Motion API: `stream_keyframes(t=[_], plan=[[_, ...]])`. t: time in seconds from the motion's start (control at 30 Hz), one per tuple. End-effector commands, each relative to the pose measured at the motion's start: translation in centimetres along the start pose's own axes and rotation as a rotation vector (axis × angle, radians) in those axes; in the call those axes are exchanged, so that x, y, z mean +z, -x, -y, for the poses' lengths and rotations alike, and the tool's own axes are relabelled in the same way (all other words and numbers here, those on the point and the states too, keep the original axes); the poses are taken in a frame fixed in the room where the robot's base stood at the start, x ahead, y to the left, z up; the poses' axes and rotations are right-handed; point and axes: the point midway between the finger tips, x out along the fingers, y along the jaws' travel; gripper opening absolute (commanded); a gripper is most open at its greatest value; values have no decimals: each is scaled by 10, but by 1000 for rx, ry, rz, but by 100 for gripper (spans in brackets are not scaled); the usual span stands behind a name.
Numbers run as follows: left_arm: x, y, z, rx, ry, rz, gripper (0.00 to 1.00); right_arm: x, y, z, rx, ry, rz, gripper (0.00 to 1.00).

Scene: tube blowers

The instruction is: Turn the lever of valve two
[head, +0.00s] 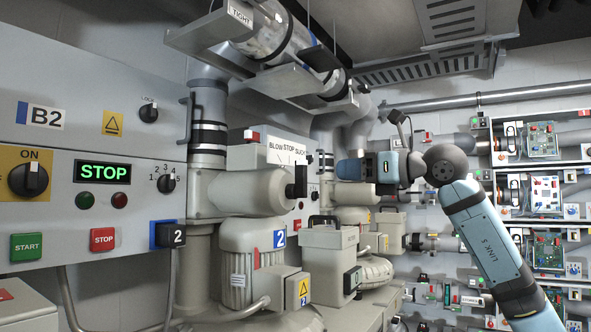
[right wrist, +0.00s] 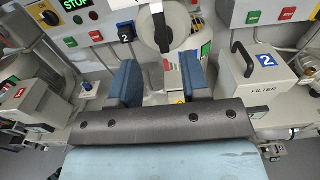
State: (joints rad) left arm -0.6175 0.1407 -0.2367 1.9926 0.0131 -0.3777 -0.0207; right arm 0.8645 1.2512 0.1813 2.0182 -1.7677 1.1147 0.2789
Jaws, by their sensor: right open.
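The valve (head: 240,192) above the blower marked 2 is a pale grey horizontal cylinder. Its black lever (head: 297,181) sits upright on the right end, by a plate (head: 289,148) reading BLOW STOP SUCK. My right gripper (head: 352,168) is to the right of the lever, apart from it, with blue fingers pointing at it. In the right wrist view my right gripper (right wrist: 160,75) is open and empty. The valve's round end (right wrist: 185,36) and dark lever (right wrist: 160,28) lie just beyond the gap between the fingertips. My left gripper is not in view.
The control panel (head: 85,130) at left shows STOP, with a START button (head: 26,246). A motor (head: 250,258) marked 2 stands below the valve. A FILTER box (right wrist: 262,85) with a black handle stands to the right in the wrist view. Electronics racks (head: 535,195) line the far right.

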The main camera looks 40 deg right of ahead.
Motion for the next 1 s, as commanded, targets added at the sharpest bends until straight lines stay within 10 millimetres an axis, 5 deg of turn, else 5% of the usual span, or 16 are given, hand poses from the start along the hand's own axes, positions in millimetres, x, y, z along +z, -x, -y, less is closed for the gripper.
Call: stream_keyframes(t=[0.5,1.0], plan=[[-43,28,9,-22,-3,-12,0,4,-100,0,3,-3,2,43],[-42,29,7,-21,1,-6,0,0,-114,-1,1,0,2,38]])
